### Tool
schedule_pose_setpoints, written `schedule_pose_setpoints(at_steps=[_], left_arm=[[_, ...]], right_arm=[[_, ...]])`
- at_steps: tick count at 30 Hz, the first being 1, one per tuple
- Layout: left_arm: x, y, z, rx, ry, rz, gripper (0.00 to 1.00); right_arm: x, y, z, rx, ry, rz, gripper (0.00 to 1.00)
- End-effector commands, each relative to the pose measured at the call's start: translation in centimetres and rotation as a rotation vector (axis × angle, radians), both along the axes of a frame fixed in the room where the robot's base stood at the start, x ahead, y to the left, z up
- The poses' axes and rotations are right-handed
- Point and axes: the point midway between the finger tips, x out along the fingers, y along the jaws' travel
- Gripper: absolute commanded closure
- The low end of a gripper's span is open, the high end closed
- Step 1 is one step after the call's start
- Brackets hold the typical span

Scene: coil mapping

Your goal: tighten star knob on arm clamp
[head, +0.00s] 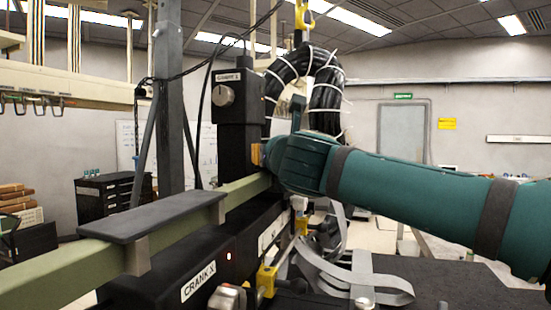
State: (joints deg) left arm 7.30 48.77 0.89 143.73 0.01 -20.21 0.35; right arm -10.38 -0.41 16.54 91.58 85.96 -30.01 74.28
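A long green arm (65,268) runs from the lower left toward the middle, past a black column. A black pad (150,216) lies along its top. My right arm (415,200), teal with dark bands, comes in from the right, and its far end stands in front of the green arm's far end. A small yellow-brown piece (256,155) shows at the left edge of that end. My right gripper's fingers are hidden or out of sight, and my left gripper is not in view. I cannot make out a star knob or the clamp; they may be hidden behind my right arm.
The black column (240,128) carries a round grey knob (223,96) and a crank Z label. A black housing below has a crank X label (198,282). A thick bundle of black cables (327,100) hangs behind my arm. Grey straps (360,278) lie lower right.

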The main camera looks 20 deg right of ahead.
Motion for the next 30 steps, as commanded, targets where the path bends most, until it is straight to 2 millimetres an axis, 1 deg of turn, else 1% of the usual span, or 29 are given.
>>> schedule_pose_setpoints(at_steps=[14, 15, 16, 17, 26, 30], left_arm=[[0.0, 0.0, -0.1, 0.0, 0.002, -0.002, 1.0], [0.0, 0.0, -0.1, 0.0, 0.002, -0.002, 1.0], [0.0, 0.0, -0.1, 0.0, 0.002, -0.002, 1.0], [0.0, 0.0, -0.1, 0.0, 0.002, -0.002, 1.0], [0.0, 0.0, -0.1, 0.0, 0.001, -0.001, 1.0], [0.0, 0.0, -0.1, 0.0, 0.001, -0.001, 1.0]], right_arm=[[0.0, 0.0, 0.0, -0.001, 0.001, -0.013, 0.93], [0.0, 0.0, 0.0, -0.001, 0.001, -0.013, 0.4], [0.0, 0.0, 0.0, -0.001, 0.001, -0.013, 0.3], [0.0, 0.0, 0.0, -0.001, 0.001, -0.013, 0.25], [-0.1, 0.0, 0.0, -0.001, 0.0, -0.012, 0.25], [-1.2, 0.1, 0.1, -0.001, -0.002, -0.011, 0.25]])
